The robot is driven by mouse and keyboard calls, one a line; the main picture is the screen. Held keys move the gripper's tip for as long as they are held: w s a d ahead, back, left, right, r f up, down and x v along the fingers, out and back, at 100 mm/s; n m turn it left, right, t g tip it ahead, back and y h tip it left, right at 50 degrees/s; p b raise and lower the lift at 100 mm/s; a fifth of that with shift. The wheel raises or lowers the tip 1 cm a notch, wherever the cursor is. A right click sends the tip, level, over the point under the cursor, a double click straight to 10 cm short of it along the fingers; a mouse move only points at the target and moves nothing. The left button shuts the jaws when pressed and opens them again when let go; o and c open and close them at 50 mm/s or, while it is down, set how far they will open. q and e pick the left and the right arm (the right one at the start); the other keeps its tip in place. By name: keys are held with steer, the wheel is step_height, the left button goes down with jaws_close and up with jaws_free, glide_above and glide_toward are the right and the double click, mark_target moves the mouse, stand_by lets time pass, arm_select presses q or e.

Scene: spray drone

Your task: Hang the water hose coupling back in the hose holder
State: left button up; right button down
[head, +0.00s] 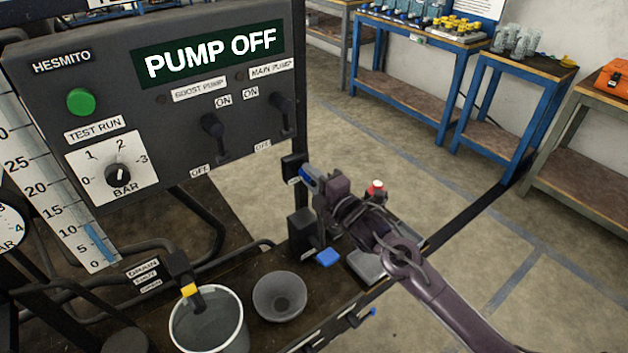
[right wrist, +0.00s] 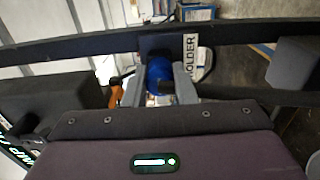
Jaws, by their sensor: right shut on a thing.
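My right gripper (head: 318,183) is at the dark post right of the pump panel, shut on the blue water hose coupling (head: 309,178). In the right wrist view the blue coupling (right wrist: 158,74) sits between the two grey fingers. The hose holder (head: 292,167) is a small black block with a white label on the post, right beside the coupling. In the right wrist view the holder (right wrist: 157,45) is directly beyond the coupling, its label partly reading "HOLDER". I cannot tell whether the coupling touches or sits in it. My left gripper is not in view.
The pump panel (head: 160,105) reads "PUMP OFF". A bucket (head: 208,325) and a grey funnel-like bowl (head: 279,298) stand below it. A black box (head: 301,230) and a blue object (head: 328,257) lie under my right gripper. Blue workbenches (head: 410,85) stand behind; the floor between is clear.

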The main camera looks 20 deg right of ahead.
steer(key=c, duration=1.1)
jaws_free()
steer(key=b+v, duration=0.1)
steer(key=v, duration=0.6)
steer(key=shift+s, duration=0.35)
steer(key=shift+d, duration=0.1)
